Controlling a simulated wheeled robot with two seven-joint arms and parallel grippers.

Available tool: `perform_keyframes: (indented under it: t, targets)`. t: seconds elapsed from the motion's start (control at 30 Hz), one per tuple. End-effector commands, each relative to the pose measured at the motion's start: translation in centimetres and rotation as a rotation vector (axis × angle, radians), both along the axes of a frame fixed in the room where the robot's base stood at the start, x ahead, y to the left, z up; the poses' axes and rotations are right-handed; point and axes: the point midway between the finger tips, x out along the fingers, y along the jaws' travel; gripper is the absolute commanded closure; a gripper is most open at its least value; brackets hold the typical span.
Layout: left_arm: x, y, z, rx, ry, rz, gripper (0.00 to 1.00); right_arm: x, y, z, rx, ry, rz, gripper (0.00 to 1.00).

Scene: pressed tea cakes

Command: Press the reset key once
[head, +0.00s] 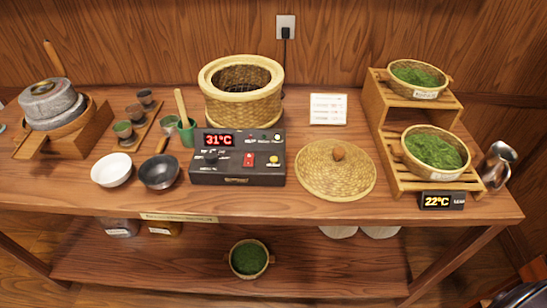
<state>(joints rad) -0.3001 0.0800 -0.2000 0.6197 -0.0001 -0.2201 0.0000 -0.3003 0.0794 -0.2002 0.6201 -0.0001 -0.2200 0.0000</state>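A dark control box (238,174) sits on the table in front of the woven steamer basket. Its red display (218,140) reads 31°C. On its face are a black knob (211,157), a red switch (249,159) and a round yellow button (273,160). A small light or button shows at its upper right. The labels are too small to read, so I cannot tell which control is the reset key. Neither of my grippers is in view, and nothing touches the box.
The woven steamer (241,108) stands behind the box, a round woven lid (335,184) right of it. Black (159,172) and white (111,170) bowls are left. A stepped wooden rack (388,135) holds two leaf baskets, with a 22°C display (442,201) in front.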

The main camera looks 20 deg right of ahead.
Motion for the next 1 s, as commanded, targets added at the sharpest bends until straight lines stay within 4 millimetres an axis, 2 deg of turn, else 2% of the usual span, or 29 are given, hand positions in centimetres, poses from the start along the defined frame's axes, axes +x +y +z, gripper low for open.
perform_keyframes:
  t: [0.07, 0.4, 1.0]
  targets:
    - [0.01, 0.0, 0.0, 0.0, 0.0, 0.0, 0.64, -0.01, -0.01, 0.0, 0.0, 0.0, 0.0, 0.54]
    - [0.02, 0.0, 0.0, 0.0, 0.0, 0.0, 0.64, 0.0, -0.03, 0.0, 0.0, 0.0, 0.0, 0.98]
    - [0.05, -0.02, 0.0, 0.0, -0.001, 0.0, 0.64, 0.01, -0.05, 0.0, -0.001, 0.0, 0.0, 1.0]
